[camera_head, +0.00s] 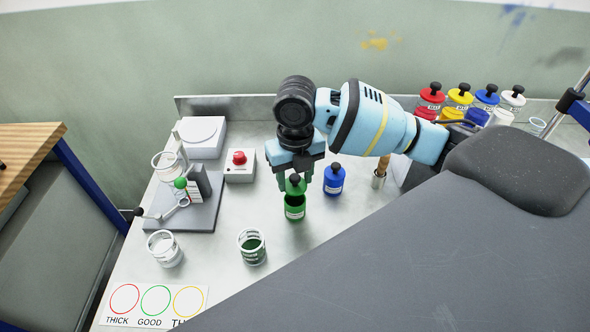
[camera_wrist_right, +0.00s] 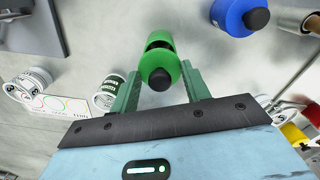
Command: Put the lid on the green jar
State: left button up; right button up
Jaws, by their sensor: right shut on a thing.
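The green jar (camera_head: 294,209) stands upright on the metal bench, below my right gripper (camera_head: 295,180). My right gripper points down and is shut on the green lid (camera_head: 296,188), which has a black knob. The lid is directly over the jar's mouth in the head view. In the right wrist view, the lid (camera_wrist_right: 165,66) is between the two green fingers, and part of the green jar (camera_wrist_right: 158,38) shows past it with a dark band between them. I cannot tell whether the lid touches the rim. My left gripper is out of view.
A blue lidded jar (camera_head: 334,180) stands close to the right of the green jar. A glass cup with dark green contents (camera_head: 252,247) stands in front left. A red-button box (camera_head: 240,168) and a stand (camera_head: 188,212) are at left. Several coloured jars line the back right.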

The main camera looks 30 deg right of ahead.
aim_at(295, 187)
jog(key=shift+f+b, duration=0.3)
jog(key=shift+f, duration=1.6)
jog(key=shift+f+p, duration=0.1)
jog(key=shift+p, duration=0.2)
dwell(1.6)
jog(key=o, duration=1)
jog(key=shift+o, duration=0.3)
jog(key=o, duration=0.4)
jog(key=shift+r, duration=3.5)
